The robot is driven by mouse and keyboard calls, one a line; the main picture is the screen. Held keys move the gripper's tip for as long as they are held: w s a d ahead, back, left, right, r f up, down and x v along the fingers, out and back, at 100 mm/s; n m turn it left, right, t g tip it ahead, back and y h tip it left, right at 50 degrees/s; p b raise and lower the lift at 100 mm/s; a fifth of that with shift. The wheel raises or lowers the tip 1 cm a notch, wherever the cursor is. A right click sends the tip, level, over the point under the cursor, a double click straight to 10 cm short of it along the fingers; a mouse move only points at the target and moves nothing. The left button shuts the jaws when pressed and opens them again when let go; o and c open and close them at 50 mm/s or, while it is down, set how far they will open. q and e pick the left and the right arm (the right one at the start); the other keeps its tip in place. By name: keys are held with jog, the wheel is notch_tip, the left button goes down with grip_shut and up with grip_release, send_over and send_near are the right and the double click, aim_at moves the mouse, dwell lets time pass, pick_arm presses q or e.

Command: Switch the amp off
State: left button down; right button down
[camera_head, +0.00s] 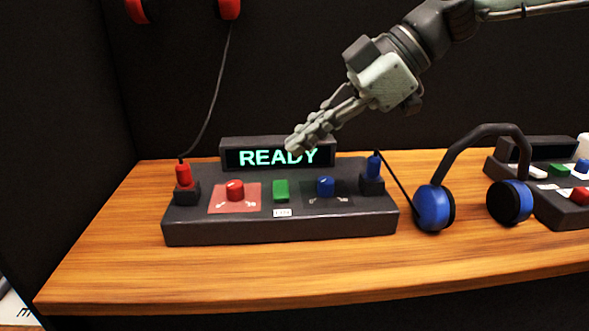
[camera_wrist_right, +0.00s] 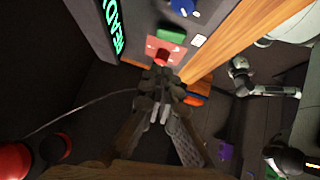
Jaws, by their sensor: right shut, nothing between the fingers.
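The amp (camera_head: 280,229) is a dark box on the wooden desk, with a lit display (camera_head: 277,157) reading READY. On its top are a red knob (camera_head: 235,190), a green button (camera_head: 281,190) and a blue knob (camera_head: 326,186). My right gripper (camera_head: 294,147) is shut and empty, in front of the display in the head view and seemingly above the amp. In the right wrist view, its fingers (camera_wrist_right: 163,76) appear close to the red knob (camera_wrist_right: 162,56); the green button (camera_wrist_right: 171,36) is beyond. An arm, probably my left, shows there with a small, unclear gripper (camera_wrist_right: 240,70).
A red plug (camera_head: 183,176) and a blue plug (camera_head: 374,166) with cables stand at the amp's ends. Blue headphones (camera_head: 434,208) stand to its right, before a second panel (camera_head: 555,205). Red headphones (camera_head: 229,8) hang at upper left. The desk front (camera_head: 200,275) is clear.

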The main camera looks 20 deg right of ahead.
aim_at(276, 185)
jog(key=f, duration=0.2)
jog(key=w+a+f, duration=0.1)
jog(key=f, duration=0.1)
jog(key=shift+a, duration=0.1)
pick_arm(q)
jog(key=shift+r, duration=0.55)
pick_arm(e)
jog(key=shift+f, duration=0.6)
jog(key=shift+w+d, duration=0.1)
jog(key=shift+d, duration=0.1)
